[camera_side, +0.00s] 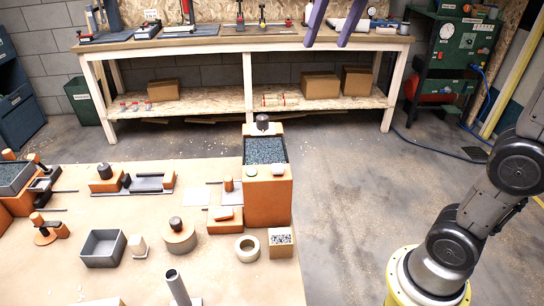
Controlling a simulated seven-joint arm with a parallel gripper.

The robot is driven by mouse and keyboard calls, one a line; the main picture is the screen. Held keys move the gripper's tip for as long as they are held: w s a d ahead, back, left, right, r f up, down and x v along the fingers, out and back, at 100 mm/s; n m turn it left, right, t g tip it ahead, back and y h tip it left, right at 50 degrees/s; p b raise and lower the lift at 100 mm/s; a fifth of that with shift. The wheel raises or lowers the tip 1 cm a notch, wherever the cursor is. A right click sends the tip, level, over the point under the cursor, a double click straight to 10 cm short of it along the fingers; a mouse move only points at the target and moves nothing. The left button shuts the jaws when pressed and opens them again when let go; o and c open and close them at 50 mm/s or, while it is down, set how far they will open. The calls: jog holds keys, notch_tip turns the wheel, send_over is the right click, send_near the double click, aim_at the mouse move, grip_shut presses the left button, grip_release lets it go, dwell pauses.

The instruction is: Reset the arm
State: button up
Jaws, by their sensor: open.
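My gripper (326,38) shows at the top edge of the side view, right of the middle. Only its two purple fingers are in frame, pointing down and apart, with nothing between them. The rest of the gripper is cut off by the top edge. The fingers appear well above the worktable (225,285), with the back bench behind them in the picture.
An orange bin (268,200) with dark granules stands at the worktable's right edge. A wooden bench (240,45) stands behind.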

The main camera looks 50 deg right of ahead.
jog(key=s+a+f+n+t, duration=0.1)
jog(key=s+a+f+n, duration=0.1)
jog(key=s+f, duration=0.75)
jog(key=s+f+n, duration=0.1)
jog(key=s+f, duration=0.1)
jog(key=f, duration=0.3)
jog(key=s+f+n+t, duration=0.1)
jog(key=s+f, duration=0.2)
jog(key=f, duration=0.3)
jog(key=shift+s+f+n, duration=0.15)
jog(key=shift+s+n, duration=0.1)
jog(key=shift+n, duration=0.15)
jog(key=shift+d, duration=0.1)
dwell(1.2)
